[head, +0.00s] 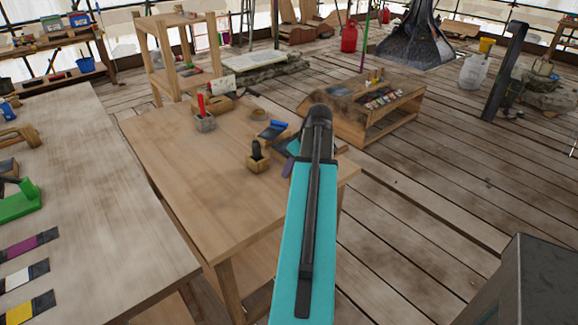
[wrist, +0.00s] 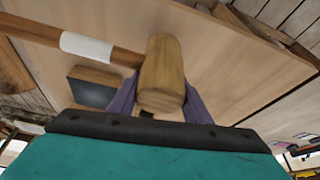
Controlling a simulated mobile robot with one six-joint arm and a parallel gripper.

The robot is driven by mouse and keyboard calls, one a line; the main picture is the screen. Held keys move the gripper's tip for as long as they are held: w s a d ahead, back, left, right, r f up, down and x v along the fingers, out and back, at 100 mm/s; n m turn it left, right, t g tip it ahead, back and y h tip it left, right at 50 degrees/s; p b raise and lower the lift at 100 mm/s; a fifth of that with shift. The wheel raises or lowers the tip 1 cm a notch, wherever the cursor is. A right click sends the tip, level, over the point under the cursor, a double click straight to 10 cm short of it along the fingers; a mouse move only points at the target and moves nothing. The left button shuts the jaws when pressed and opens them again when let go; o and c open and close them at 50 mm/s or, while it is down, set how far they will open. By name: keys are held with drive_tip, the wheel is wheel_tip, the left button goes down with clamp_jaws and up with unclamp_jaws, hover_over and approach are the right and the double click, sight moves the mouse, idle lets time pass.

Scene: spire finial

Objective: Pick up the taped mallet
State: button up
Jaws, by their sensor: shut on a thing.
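The taped mallet shows in the wrist view, with a barrel-shaped wooden head (wrist: 163,72) and a brown handle running up to the left. A white tape band (wrist: 87,47) wraps the handle. My gripper (wrist: 160,100) has its purple fingers on either side of the mallet head and is shut on it. The tabletop lies behind the mallet; I cannot tell whether they touch. In the head view, my gripper (head: 288,166) is mostly hidden by my teal and black arm, at the right end of the middle table (head: 190,170).
A blue item (head: 272,129) and a grey cup with red contents (head: 204,118) stand farther back. A low wooden bench (head: 375,110) is beyond. The table's front left is clear.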

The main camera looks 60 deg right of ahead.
drive_tip(key=s+a+r+b, duration=0.1)
drive_tip(key=s+a, duration=0.3)
drive_tip(key=s, duration=0.7)
drive_tip(key=shift+a+b, duration=0.4)
drive_tip(key=shift+b, duration=0.2)
drive_tip(key=shift+w+r, duration=0.1)
drive_tip(key=w+a+r, duration=0.1)
drive_tip(key=w+a, duration=0.5)
drive_tip(key=w, duration=0.3)
drive_tip(key=w+a+r+n, duration=0.1)
drive_tip(key=w+a, duration=0.5)
drive_tip(key=w, duration=0.4)
drive_tip(key=w+a+r, duration=0.1)
drive_tip(key=w+a, duration=0.6)
drive_tip(key=w, duration=0.2)
drive_tip(key=w+a+r, duration=0.1)
drive_tip(key=w+a, duration=0.3)
drive_tip(key=a, duration=0.7)
drive_tip(key=w+a+r, duration=0.1)
drive_tip(key=w+a, duration=0.4)
drive_tip(key=a, duration=0.6)
drive_tip(key=w+a+r, duration=0.1)
drive_tip(key=w+a, duration=0.3)
drive_tip(key=a, duration=0.7)
drive_tip(key=shift+w+r+n+y, duration=0.3)
drive_tip(key=shift+w+r+n, duration=0.1)
drive_tip(key=shift+a, duration=0.1)
